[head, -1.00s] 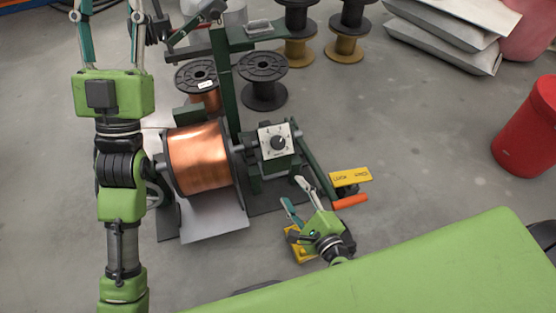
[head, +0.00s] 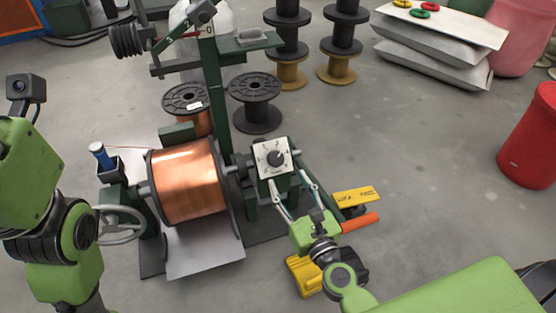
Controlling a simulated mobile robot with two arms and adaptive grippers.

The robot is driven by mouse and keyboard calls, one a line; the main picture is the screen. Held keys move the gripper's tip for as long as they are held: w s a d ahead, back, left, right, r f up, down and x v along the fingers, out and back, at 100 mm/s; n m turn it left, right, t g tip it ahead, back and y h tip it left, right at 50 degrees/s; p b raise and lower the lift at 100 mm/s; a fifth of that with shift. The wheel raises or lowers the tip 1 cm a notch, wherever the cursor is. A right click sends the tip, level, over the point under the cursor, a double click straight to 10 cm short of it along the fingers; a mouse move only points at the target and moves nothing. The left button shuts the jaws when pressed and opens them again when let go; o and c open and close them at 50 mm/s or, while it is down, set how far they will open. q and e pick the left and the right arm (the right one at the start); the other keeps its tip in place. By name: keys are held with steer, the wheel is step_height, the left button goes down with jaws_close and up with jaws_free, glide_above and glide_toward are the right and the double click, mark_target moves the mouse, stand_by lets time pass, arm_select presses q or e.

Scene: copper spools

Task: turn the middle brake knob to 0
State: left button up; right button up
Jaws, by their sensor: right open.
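The brake knob (head: 277,157) is a round black knob on a square white dial plate (head: 264,148). The plate sits on the green stand to the right of the copper spool (head: 189,181). The dial marks are too small to read, so I cannot tell the setting. It is the only knob I can make out. My right gripper (head: 288,179) is open, its two fingers pointing up toward the dial box. Its fingertips are just below the plate in the picture, with nothing between them. My left arm shows at the left edge, but its fingers are out of frame.
A handwheel (head: 120,225) and a blue-handled tool (head: 102,154) are left of the spool. A yellow pedal (head: 354,196) and an orange bar (head: 360,222) lie right of my right gripper. Black spools (head: 255,100) stand behind. A red bin (head: 533,136) stands right; open floor lies between.

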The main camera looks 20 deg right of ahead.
mark_target(277, 160)
steer(key=w, duration=0.5)
steer(key=w+p, duration=0.1)
steer(key=w, duration=0.2)
steer(key=shift+w+a, duration=0.15)
steer(key=shift+a, duration=0.1)
steer(key=c, duration=1.1)
